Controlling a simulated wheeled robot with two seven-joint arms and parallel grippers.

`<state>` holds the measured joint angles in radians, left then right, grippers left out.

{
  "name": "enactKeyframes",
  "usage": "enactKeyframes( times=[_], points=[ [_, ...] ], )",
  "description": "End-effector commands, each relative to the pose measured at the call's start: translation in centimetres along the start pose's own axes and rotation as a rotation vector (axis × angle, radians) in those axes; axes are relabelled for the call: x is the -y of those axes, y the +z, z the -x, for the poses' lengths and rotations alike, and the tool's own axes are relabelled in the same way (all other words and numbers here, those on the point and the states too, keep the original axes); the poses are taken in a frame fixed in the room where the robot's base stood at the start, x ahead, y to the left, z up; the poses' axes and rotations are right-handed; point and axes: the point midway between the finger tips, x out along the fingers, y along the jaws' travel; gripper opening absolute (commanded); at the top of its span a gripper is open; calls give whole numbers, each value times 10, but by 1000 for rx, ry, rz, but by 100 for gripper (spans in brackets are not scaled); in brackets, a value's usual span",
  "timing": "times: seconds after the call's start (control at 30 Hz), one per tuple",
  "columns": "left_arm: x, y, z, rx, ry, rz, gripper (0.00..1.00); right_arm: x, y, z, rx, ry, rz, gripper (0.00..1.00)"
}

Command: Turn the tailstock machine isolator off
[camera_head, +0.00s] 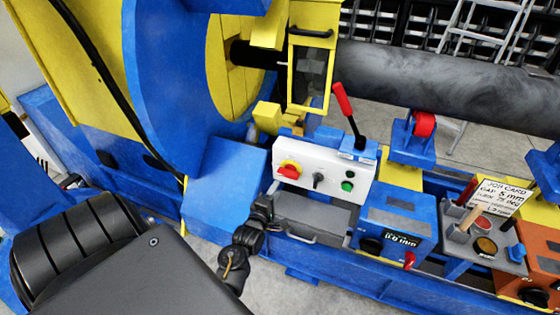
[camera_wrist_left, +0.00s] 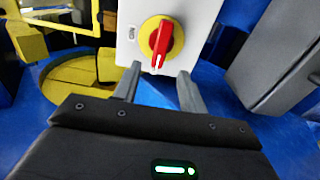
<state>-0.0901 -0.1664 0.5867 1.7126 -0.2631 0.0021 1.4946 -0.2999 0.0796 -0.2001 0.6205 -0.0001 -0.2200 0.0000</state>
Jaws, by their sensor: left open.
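The isolator is a red rotary handle on a yellow disc (camera_head: 289,170), at the left end of a white control panel (camera_head: 335,168) in the head view. In the left wrist view the isolator (camera_wrist_left: 162,42) is large, at top centre, its red handle tilted with the white-marked end down and slightly left. My left gripper (camera_head: 264,205) is just below and left of the panel. Its two grey fingers (camera_wrist_left: 158,86) are spread apart below the isolator, with nothing between them. They appear clear of the handle. My right gripper is not in view.
The panel also carries a black selector (camera_head: 318,180) and green buttons (camera_head: 347,186). A red-handled lever (camera_head: 344,103) stands behind it. A grey drawer-like box (camera_head: 312,213) sits below. A blue box (camera_head: 395,222) and a tool tray (camera_head: 484,242) are to the right.

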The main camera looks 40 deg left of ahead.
Motion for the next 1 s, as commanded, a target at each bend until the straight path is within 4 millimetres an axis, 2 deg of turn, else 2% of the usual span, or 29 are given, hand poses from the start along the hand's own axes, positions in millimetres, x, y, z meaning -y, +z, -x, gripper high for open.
enactKeyframes(
  times=[0.1, 0.23, 0.87, 1.0],
  points=[
    [1, 0, 16, 0, 0, 0, 42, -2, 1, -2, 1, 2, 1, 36],
    [0, 0, 24, 0, 1, 0, 42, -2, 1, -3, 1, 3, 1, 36],
    [0, 0, 24, 1, 1, -8, 42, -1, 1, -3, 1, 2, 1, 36],
    [2, -1, 25, -2, -12, -146, 42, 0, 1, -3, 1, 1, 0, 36]
  ],
)
